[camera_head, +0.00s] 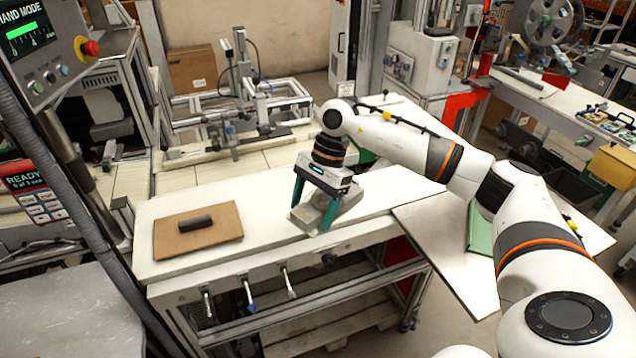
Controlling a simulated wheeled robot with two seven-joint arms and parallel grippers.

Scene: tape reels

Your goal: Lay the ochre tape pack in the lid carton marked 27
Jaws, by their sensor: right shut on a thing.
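My right gripper (314,212), with teal fingers, points down over the white bench and is shut on a grey block-like thing (347,204). The block is at bench level; whether it touches the bench I cannot tell. I make out no ochre tape pack and no carton with a readable 27. A flat brown board (176,243) lies on the bench to the left, with a dark cylinder (195,224) lying on it. My left gripper is not in view.
The white bench (262,246) is bare between board and gripper. A metal frame fixture (237,125) stands behind it. A brown cardboard box (192,69) is at the back. A yellow bin (613,166) is at the far right. A green sheet (479,230) lies partly behind my right arm.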

